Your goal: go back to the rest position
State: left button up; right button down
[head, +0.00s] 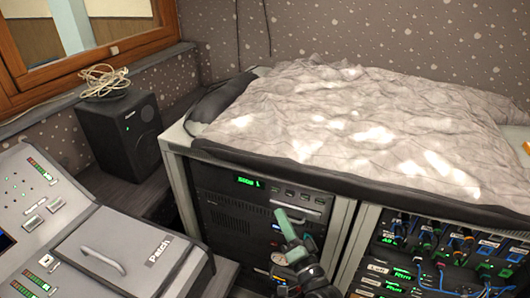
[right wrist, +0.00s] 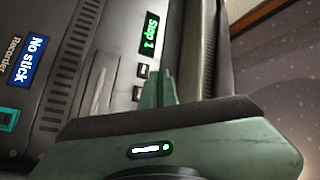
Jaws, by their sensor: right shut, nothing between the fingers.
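My right gripper (head: 284,222) is green and stands in front of the rack unit below the covered top. In the right wrist view its fingers (right wrist: 162,88) are together, with nothing between them. I cannot tell whether the fingertips touch the panel. My left gripper is in neither view.
A grey console (head: 35,210) with a "Patch" lid (head: 125,250) stands at the left. A black speaker (head: 122,135) is behind it. A crumpled grey cover (head: 350,110) lies over the rack top. Blue cables (head: 440,280) hang from the right-hand rack.

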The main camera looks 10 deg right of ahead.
jog(key=s+d+f+n+g+h, duration=0.1)
jog(key=s+f+n+g, duration=0.15)
jog(key=s+f, duration=0.65)
jog(key=s+d+f+n+g, duration=0.15)
jog(key=f+g, duration=0.25)
jog(key=f, duration=1.1)
jog(key=s+d+f+n+g+h, duration=0.1)
jog(key=s+f+n+g, duration=0.4)
jog(key=f, duration=0.7)
jog(key=s+d+f+n+g, duration=0.1)
jog(key=s+f, duration=0.4)
jog(key=s, duration=0.6)
jog(key=s+d+f+n+g+h, duration=0.1)
jog(key=s+f+g, duration=0.3)
jog(key=s, duration=0.7)
jog(key=s+d+f+n+g, duration=0.1)
jog(key=s+f+g, duration=0.1)
jog(key=s+f, duration=0.4)
jog(key=s, duration=0.5)
jog(key=shift+g+h, duration=0.3)
jog(key=shift+g, duration=0.05)
jog(key=shift+d, duration=0.1)
